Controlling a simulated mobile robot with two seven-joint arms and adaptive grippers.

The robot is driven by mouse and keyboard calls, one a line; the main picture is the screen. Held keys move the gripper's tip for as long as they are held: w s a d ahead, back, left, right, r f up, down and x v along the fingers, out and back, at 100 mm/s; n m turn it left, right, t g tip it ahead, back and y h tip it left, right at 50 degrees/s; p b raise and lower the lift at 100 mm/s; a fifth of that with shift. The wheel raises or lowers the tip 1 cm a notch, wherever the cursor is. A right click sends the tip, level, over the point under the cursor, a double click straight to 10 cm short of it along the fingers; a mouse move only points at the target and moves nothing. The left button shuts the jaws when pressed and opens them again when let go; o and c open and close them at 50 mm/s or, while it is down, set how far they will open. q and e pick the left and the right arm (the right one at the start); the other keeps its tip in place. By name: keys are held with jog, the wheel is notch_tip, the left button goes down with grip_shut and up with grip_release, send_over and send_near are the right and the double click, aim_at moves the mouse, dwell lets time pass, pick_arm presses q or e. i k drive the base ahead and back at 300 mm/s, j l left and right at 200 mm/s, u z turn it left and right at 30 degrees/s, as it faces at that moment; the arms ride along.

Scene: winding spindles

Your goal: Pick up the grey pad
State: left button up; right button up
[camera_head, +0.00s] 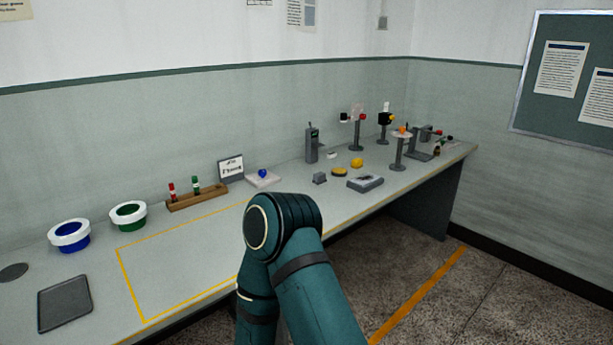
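A flat, dark grey rectangular piece (65,303) with rounded corners lies at the table's front left; it looks like the grey pad. A small grey block (319,178) stands farther right on the table. Neither of my grippers shows. One of my teal arms rises from the bottom middle, its bent joint covering part of the table; I cannot tell which arm it is.
The table (190,262) carries a yellow outlined area, clear where visible. Several stands and a grey box (365,182) are at the right.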

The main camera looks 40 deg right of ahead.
aim_at(319, 178)
jog(key=l+u, duration=0.3)
jog(key=l, duration=0.65)
jog(key=l+u, duration=0.2)
jog(key=l, duration=1.7)
jog(key=k, duration=0.1)
